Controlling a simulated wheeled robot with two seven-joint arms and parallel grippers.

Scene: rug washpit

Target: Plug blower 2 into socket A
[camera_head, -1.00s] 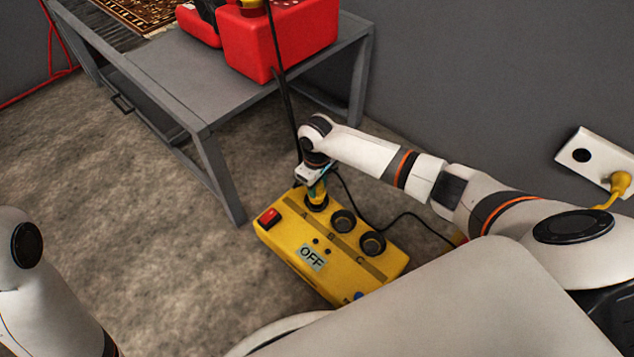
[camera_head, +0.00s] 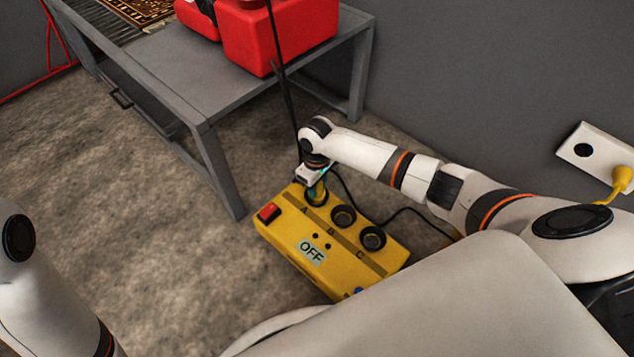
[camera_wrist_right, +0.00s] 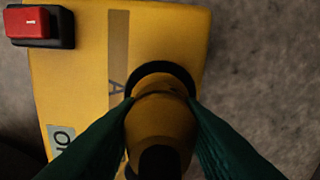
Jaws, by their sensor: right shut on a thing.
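The yellow power box (camera_head: 335,262) stands on the floor with a row of round sockets marked A, B and C. Its label reads OFF. Sockets B (camera_head: 343,215) and C (camera_head: 372,238) are empty. My right gripper (camera_head: 317,184) is over socket A, shut on a yellow plug (camera_wrist_right: 160,125). In the right wrist view the plug sits between the two green fingers, its lower end at the dark ring of socket A (camera_wrist_right: 165,72). I cannot tell how deep it is in. My left gripper is out of view; only part of my left arm shows.
A red switch (camera_head: 269,212) is on the box's left end. A grey table (camera_head: 190,85) with red machines (camera_head: 275,40) stands behind. A wall outlet (camera_head: 590,150) with a yellow plug is at right. Dark cables run from near the gripper. Floor at left is clear.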

